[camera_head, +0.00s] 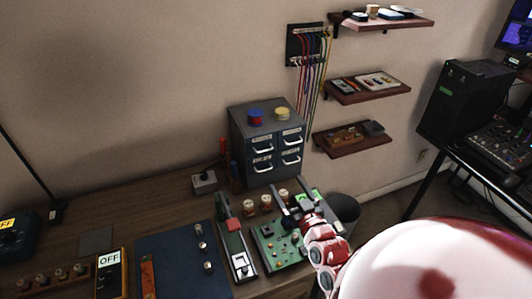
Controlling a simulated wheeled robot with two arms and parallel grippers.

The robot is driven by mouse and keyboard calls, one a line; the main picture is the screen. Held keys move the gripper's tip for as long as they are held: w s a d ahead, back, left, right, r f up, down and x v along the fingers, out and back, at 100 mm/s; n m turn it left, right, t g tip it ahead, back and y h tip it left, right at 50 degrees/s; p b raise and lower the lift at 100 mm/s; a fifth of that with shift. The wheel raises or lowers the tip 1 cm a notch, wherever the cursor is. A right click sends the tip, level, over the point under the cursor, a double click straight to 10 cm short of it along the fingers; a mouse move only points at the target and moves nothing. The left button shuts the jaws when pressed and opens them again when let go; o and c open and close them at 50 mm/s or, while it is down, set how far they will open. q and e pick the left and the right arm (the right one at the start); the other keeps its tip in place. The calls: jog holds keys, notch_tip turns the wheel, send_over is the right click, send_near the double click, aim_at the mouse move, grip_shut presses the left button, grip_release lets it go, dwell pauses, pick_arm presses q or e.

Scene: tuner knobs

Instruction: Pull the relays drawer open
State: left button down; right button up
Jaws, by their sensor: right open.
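A grey metal drawer cabinet (246,145) stands at the back of the wooden bench. Its front has several drawers with white pull handles and small labels, too small to read, so I cannot tell which is the relays drawer. All drawers look closed. My right gripper (290,182) is in front of and below the cabinet, over the bench near the green circuit board (268,244). Its dark fingers are spread open and point toward the cabinet; it appears empty and apart from the handles. My left gripper is out of view.
Blue and yellow spools (255,116) sit on the cabinet. Small jars (249,207) and a slim device with a red block (234,225) stand before it. A dark bin (345,209) is at right. A blue mat (175,265) lies left. Wall shelves (368,92) hang at right.

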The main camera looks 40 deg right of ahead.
jog(key=p, duration=0.3)
send_near(260, 144)
jog(key=d+x, duration=0.1)
jog(key=x, duration=0.4)
jog(key=shift+w+d+f, duration=0.1)
jog(key=shift+w+f, duration=0.2)
jog(key=shift+f, duration=0.15)
jog(key=shift+c, duration=0.2)
grip_shut()
